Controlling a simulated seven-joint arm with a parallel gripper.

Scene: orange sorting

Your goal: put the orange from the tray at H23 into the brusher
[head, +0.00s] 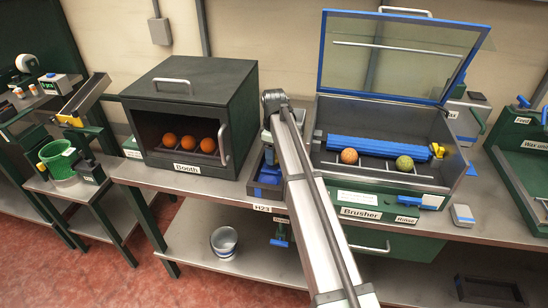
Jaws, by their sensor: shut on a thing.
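The tray at H23 (258,192) is a dark tray with blue inside, on the bench between the booth and the brusher. My arm crosses in front of its right side. My gripper (268,154) is low over this tray, small and partly covered by the arm. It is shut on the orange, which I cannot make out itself. The brusher (390,196) stands to the right with its glass lid (400,60) raised. Inside it, an orange fruit (349,155) and a greenish fruit (404,163) lie in front of a blue brush roller (375,147).
The dark booth (190,92) on the left holds several oranges behind its open front. My arm runs between the booth and the brusher. A green basket (58,158) stands far left. A metal bowl (224,242) is on the lower shelf. The raised lid stands behind the brusher.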

